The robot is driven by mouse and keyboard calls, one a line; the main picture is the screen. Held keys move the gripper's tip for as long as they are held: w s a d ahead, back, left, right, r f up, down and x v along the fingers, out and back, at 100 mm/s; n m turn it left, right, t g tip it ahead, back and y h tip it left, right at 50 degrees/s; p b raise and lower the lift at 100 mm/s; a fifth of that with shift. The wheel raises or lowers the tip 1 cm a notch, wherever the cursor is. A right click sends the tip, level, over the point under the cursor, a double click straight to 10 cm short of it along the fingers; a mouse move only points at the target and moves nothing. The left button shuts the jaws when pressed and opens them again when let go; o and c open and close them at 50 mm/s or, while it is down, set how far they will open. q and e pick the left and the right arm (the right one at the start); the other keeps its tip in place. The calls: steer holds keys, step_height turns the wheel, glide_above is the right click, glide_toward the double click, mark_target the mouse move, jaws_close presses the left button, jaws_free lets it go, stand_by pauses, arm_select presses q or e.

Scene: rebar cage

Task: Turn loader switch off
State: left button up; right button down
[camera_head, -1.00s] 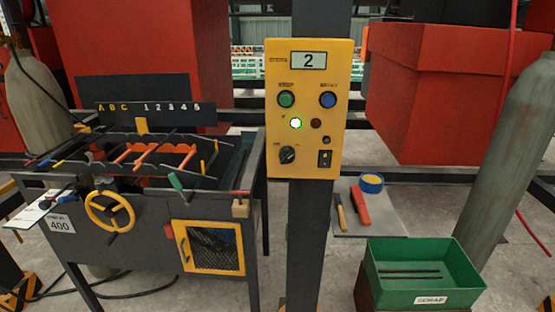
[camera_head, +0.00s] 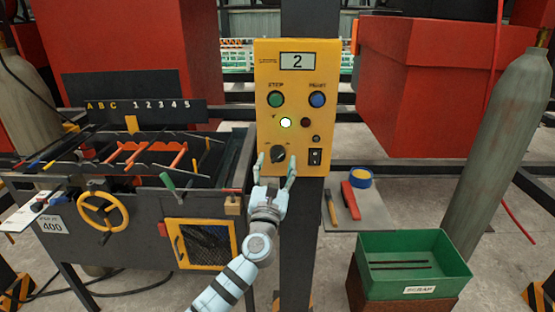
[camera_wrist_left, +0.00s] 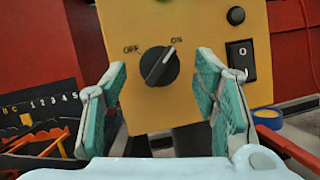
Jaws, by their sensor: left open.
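My left gripper (camera_head: 275,171) is open just in front of the switch. In the left wrist view its fingers (camera_wrist_left: 160,95) stand either side of the knob, apart from it as far as I can tell. My right gripper is not in view.
A black rocker switch (camera_head: 315,157) is right of the knob. A machine with a yellow handwheel (camera_head: 103,211) stands left. A green scrap bin (camera_head: 414,277) stands low right, near a grey board (camera_head: 374,213) with tools. A gas cylinder (camera_head: 492,150) is at right.

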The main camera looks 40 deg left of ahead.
arm_select(q)
steer(key=shift+x, duration=0.8)
steer(key=shift+s, duration=0.1)
steer(key=c, duration=1.2)
steer(key=shift+o, duration=0.2)
